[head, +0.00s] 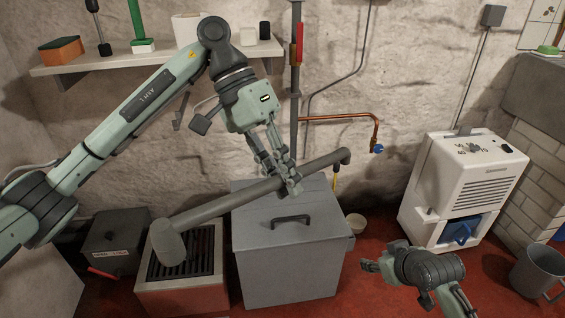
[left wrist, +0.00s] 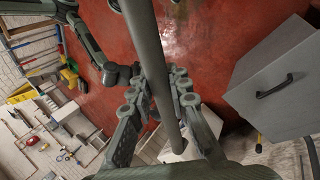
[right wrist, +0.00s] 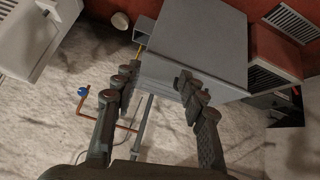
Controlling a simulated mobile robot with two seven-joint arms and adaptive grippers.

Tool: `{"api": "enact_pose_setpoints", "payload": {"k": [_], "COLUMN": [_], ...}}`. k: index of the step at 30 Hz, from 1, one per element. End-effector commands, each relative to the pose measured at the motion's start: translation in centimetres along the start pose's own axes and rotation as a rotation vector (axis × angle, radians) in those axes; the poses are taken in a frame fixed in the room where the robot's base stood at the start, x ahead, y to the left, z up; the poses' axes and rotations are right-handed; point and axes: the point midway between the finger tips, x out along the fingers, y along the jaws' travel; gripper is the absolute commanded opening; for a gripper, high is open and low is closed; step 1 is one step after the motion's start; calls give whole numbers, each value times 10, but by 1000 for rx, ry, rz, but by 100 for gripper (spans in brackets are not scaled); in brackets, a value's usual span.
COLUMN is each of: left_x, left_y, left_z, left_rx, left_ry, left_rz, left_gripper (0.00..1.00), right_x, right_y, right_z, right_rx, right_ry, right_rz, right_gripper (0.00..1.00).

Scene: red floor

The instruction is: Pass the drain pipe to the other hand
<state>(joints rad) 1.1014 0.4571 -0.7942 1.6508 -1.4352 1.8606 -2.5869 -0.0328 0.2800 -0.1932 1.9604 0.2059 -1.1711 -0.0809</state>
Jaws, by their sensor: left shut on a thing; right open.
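The drain pipe (head: 236,198) is a long grey-green tube with a thick cup-like end at the lower left and a short bent end at the upper right. My left gripper (head: 289,181) is shut on it, nearer the bent end, and holds it tilted above the grey box. In the left wrist view the pipe (left wrist: 158,65) runs between the fingers of my left gripper (left wrist: 165,105). My right gripper (head: 374,262) is low at the right in the head view, apart from the pipe. In the right wrist view my right gripper (right wrist: 160,85) is open and empty.
A grey lidded box (head: 290,250) stands below the pipe, beside a red-sided floor grate (head: 185,262). A white dehumidifier (head: 466,190) and a grey bucket (head: 538,272) stand at the right. A shelf (head: 150,58) and copper pipe (head: 340,118) are on the wall behind.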

Motion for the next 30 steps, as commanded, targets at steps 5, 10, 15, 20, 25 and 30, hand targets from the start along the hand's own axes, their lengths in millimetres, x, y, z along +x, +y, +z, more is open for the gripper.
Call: {"api": "enact_pose_setpoints", "payload": {"k": [5, 10, 15, 20, 25, 30], "left_x": [0, 0, 0, 0, 0, 0], "left_y": [0, 0, 0, 0, 0, 0], "left_z": [0, 0, 0, 0, 0, 0], "left_rx": [0, 0, 0, 0, 0, 0], "left_ry": [1, 1, 1, 1, 1, 1], "left_rz": [0, 0, 0, 0, 0, 0], "left_gripper": [0, 0, 0, 0, 0, 0], "right_x": [-17, -50, -100, -169, -245, -296], "right_y": [8, 11, 10, -27, -80, -106], "right_z": [-112, -208, -297, -351, -353, -328], "right_rx": [-96, -192, -305, -505, -826, -1111], "right_ry": [176, 329, 470, 520, 463, 366], "right_rz": [-26, -44, -55, -117, -187, -204], "right_gripper": [42, 42, 42, 42, 42, 42]}}
